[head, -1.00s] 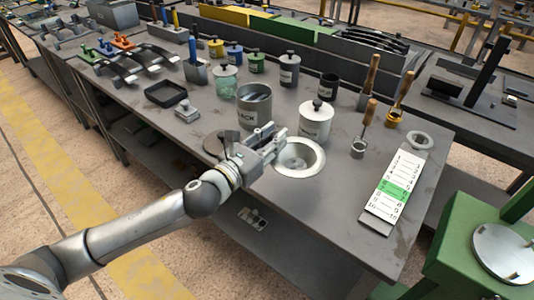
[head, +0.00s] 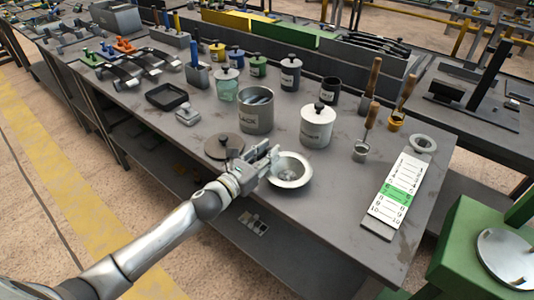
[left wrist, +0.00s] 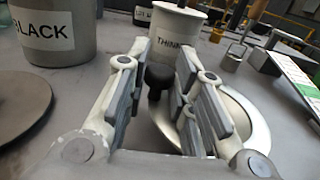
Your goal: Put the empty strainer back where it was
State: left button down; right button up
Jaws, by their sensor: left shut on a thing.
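The strainer (head: 290,171) is a pale, wide-rimmed round bowl near the front edge of the bench. My left gripper (head: 268,160) is at its left side, shut on it. In the left wrist view, the fingers (left wrist: 165,95) are on either side of a dark knob-like handle (left wrist: 158,78), with the pale rim (left wrist: 250,115) beyond and to the right. The inside of the bowl looks empty in the head view. Whether it touches the bench or hangs just above it, I cannot tell. My right gripper is not in view.
An open grey pot marked BLACK (head: 256,112) and a lidded white pot (head: 317,127) stand behind the strainer. A dark round lid (head: 223,146) lies left of it. A number chart (head: 398,190) and upright wooden-handled tools (head: 367,130) are to the right.

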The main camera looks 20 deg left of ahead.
pick_arm(q)
jog(key=shift+f, duration=0.1)
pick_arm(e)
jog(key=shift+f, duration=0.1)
pick_arm(q)
jog(key=c, duration=1.3)
grip_release()
jog(key=shift+o, duration=0.3)
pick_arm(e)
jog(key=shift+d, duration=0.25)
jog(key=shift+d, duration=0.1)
pick_arm(q)
jog(key=b+v, duration=0.2)
jog(key=v, duration=1)
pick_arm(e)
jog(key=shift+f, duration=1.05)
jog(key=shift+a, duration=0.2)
